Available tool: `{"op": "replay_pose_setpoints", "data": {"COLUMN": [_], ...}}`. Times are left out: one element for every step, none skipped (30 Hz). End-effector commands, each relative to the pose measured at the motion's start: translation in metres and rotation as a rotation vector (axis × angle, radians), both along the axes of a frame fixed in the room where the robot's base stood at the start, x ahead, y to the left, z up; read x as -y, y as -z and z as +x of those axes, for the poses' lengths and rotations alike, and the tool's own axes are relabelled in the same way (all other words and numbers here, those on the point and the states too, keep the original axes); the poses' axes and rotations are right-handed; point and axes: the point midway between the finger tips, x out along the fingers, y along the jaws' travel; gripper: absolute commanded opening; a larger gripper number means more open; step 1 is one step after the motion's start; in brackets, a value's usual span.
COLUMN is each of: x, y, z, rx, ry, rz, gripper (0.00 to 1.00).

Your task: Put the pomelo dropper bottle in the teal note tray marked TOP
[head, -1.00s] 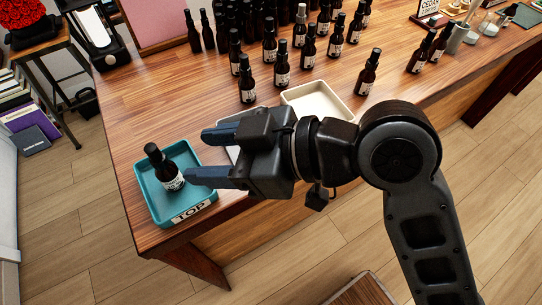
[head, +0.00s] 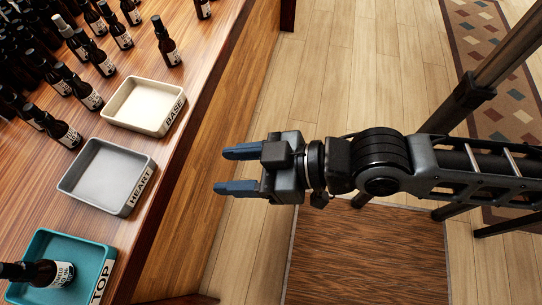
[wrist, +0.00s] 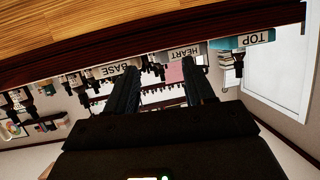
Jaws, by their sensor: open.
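The teal tray marked TOP (head: 104,262) is at the lower left of the head view, on the wooden table. A dark dropper bottle (head: 42,272) is inside it, tilted or lying in this view; its label is only partly readable. My gripper (head: 222,170) is open and empty, out past the table's front edge and apart from the tray. In the wrist view its two fingers (wrist: 160,85) are spread with nothing between them, and the TOP tray (wrist: 240,41) shows upside down at the upper right.
An empty grey HEART tray (head: 100,178) and an empty cream BASE tray (head: 140,105) stand along the table (head: 160,215) edge. Several dark bottles (head: 85,90) crowd the table's left side. The floor (head: 340,90) under my arm is clear, with a brown mat (head: 370,255) below.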

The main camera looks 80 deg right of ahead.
Motion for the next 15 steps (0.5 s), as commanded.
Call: {"op": "replay_pose_setpoints", "data": {"x": [0.005, 0.007, 0.01, 0.011, 0.012, 0.013, 0.013, 0.013, 0.013, 0.013, 0.013, 0.013, 0.013, 0.012, 0.012], "y": [0.001, -0.001, -0.004, -0.006, -0.009, -0.012, -0.015, -0.017, -0.02, -0.022, -0.024, -0.025, -0.026, -0.027, -0.027], "z": [-0.02, -0.029, -0.041, -0.049, -0.056, -0.065, -0.071, -0.076, -0.082, -0.085, -0.088, -0.09, -0.091, -0.092, -0.093], "rx": [0.001, 0.009, 0.02, 0.029, 0.038, 0.048, 0.057, 0.064, 0.072, 0.076, 0.081, 0.085, 0.088, 0.089, 0.091], "ry": [0.023, 0.034, 0.045, 0.052, 0.057, 0.061, 0.064, 0.065, 0.066, 0.067, 0.067, 0.066, 0.066, 0.065, 0.065], "rz": [-0.01, -0.014, -0.021, -0.025, -0.029, -0.032, -0.036, -0.037, -0.038, -0.04, -0.04, -0.041, -0.042, -0.041, -0.041], "gripper": [0.53, 0.53, 0.53, 0.53, 0.53, 0.53, 0.53, 0.53, 0.53, 0.53, 0.53, 0.53, 0.53, 0.53, 0.53]}}
